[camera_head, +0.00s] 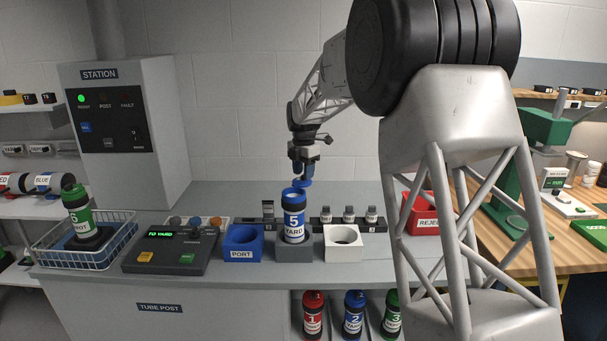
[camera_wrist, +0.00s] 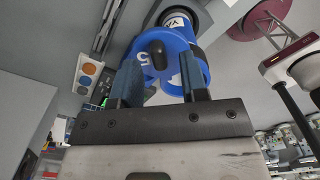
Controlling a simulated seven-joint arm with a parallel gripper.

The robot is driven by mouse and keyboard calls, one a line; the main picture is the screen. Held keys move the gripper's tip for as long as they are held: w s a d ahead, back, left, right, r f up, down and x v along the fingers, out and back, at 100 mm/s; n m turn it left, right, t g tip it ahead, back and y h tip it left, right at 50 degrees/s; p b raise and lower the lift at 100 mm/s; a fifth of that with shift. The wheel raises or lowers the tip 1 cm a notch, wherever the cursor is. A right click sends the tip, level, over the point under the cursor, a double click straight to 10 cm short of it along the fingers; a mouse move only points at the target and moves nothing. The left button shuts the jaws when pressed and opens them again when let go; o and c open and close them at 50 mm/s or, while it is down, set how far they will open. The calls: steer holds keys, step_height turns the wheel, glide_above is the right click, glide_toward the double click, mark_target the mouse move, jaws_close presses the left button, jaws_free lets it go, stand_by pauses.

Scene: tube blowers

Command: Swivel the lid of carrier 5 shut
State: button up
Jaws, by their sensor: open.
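Carrier 5 (camera_head: 294,226), blue and black with a white "5 YARD" label, stands upright in a grey holder (camera_head: 293,248) on the counter. It also shows in the wrist view (camera_wrist: 178,20). Its blue lid (camera_wrist: 170,72) carries a black knob (camera_wrist: 157,50) in the wrist view; how far the lid is swung off the mouth is hard to tell. My gripper (camera_head: 302,180) is right above the carrier's top, pointing down. In the wrist view its fingers (camera_wrist: 159,80) are apart, one on each side of the knob's line; contact is unclear.
A rack of small vials (camera_head: 348,224) stands behind. A control panel (camera_head: 172,262) and a wire basket (camera_head: 116,262) with a green carrier (camera_head: 78,214) are left. A red reject bin (camera_head: 424,222) is right.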

steer(key=shift+f, duration=0.5)
steer(key=shift+c, duration=0.4)
jaws_close()
